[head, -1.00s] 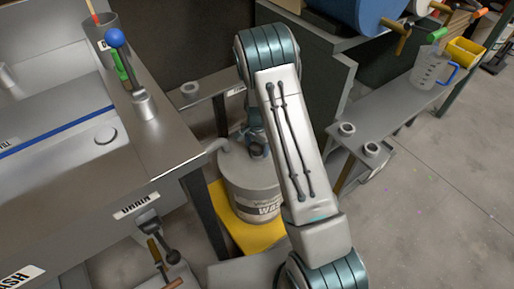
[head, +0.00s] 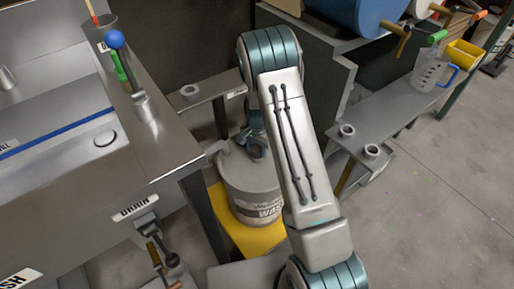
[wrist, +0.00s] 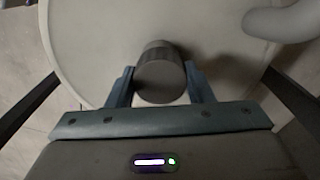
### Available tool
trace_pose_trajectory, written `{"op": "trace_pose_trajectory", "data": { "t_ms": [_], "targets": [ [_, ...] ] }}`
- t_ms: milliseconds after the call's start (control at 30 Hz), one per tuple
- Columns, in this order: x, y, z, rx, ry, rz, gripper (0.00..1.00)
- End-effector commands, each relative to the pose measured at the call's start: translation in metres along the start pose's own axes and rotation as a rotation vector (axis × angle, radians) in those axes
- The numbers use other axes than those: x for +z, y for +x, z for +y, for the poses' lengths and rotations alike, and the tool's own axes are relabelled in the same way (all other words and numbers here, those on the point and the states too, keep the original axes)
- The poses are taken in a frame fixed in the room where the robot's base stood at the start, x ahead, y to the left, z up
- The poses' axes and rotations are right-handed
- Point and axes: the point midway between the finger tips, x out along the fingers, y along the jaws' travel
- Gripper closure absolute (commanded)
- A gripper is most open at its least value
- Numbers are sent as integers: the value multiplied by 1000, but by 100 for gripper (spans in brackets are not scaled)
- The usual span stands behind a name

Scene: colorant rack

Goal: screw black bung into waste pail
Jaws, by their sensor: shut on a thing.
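The waste pail (head: 250,183) is a pale grey drum with a "WAS..." label, standing on a yellow base below my arm. Its light lid (wrist: 90,42) fills much of the wrist view. The black bung (wrist: 160,78) is a dark cylinder with a ribbed side, seen end-on over the lid. My gripper (wrist: 159,73) is shut on it, one finger on each side. In the head view my gripper (head: 256,147) is low at the pail's top. The bung's lower end and any opening under it are hidden, so I cannot tell how deep it sits.
A pale curved pipe (wrist: 285,22) rises beside the bung. A metal sink bench (head: 180,150) stands close on the left. A low shelf with two ring holders (head: 371,150) is on the right. The floor at far right is open.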

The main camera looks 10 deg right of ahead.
Motion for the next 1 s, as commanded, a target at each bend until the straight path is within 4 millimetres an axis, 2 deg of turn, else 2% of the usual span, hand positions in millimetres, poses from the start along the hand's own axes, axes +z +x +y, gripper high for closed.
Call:
{"op": "trace_pose_trajectory", "data": {
  "t_ms": [400,600,700,933,967,1000],
  "targets": [
    [1,-3,0,2,670,0,77],
    [0,-1,0,3,943,0,77],
    [0,0,0,1,1001,0,77],
    [0,1,0,0,1010,-1,77],
    [0,1,0,0,1010,-1,48],
    [0,1,0,0,1009,-1,37]
  ]
}}
